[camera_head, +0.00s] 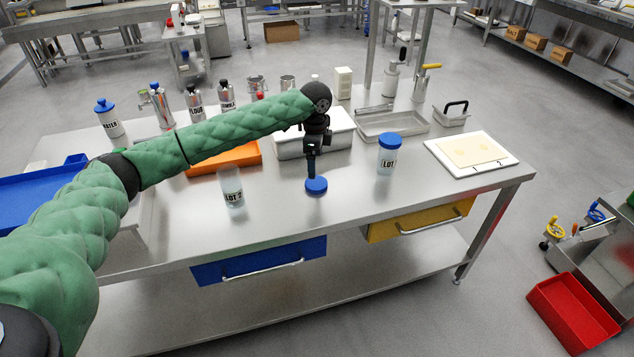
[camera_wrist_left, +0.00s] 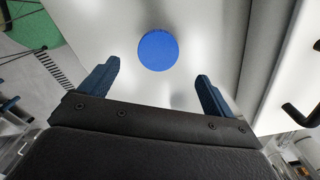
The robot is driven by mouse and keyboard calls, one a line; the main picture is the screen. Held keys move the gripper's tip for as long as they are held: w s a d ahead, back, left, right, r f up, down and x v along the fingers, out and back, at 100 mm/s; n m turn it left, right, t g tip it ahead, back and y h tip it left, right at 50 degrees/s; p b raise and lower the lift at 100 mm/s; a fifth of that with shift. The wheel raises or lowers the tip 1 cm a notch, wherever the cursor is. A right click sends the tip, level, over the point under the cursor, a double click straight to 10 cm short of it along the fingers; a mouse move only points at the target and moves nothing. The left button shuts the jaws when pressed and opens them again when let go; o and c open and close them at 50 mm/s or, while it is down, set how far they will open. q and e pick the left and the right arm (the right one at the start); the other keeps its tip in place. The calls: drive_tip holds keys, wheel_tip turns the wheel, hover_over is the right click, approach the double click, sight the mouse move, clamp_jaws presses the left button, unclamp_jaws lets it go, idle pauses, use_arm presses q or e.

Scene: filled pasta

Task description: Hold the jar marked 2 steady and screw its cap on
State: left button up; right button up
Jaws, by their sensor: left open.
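The jar whose label appears to read LOT 2 (camera_head: 232,188) stands upright and uncapped on the steel table, left of centre. A round blue cap (camera_head: 316,186) lies flat on the table to its right; it also shows as a blue disc in the left wrist view (camera_wrist_left: 158,51). My left gripper (camera_head: 312,172) points down just above or behind the cap. In the left wrist view its fingers (camera_wrist_left: 158,84) are spread and empty, with the cap ahead of the gap between them. Whether the fingertips touch the table cannot be told. My right gripper is not in view.
A second LOT jar with a blue cap (camera_head: 389,155) stands to the right. A white board (camera_head: 503,162) lies near the right edge. A metal pan (camera_head: 340,135), an orange tray (camera_head: 243,157) and several bottles stand behind. The table's front strip is clear.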

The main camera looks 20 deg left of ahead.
sight(315, 182)
use_arm(q)
drive_tip(key=shift+f, duration=1.3)
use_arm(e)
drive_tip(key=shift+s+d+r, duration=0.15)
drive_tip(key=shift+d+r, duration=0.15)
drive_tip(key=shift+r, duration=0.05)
use_arm(q)
drive_tip(key=shift+p, duration=0.35)
drive_tip(key=shift+s+f, duration=0.1)
drive_tip(key=shift+f, duration=0.3)
drive_tip(key=shift+f+p, duration=0.4)
drive_tip(key=shift+f, duration=0.1)
wheel_tip(315, 182, down, 2)
drive_tip(key=shift+f+p, duration=0.25)
drive_tip(key=shift+p, duration=0.1)
drive_tip(key=shift+f, duration=0.45)
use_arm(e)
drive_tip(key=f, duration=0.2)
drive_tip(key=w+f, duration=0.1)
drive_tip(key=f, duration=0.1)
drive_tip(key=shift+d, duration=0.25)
use_arm(q)
drive_tip(key=shift+c, duration=0.2)
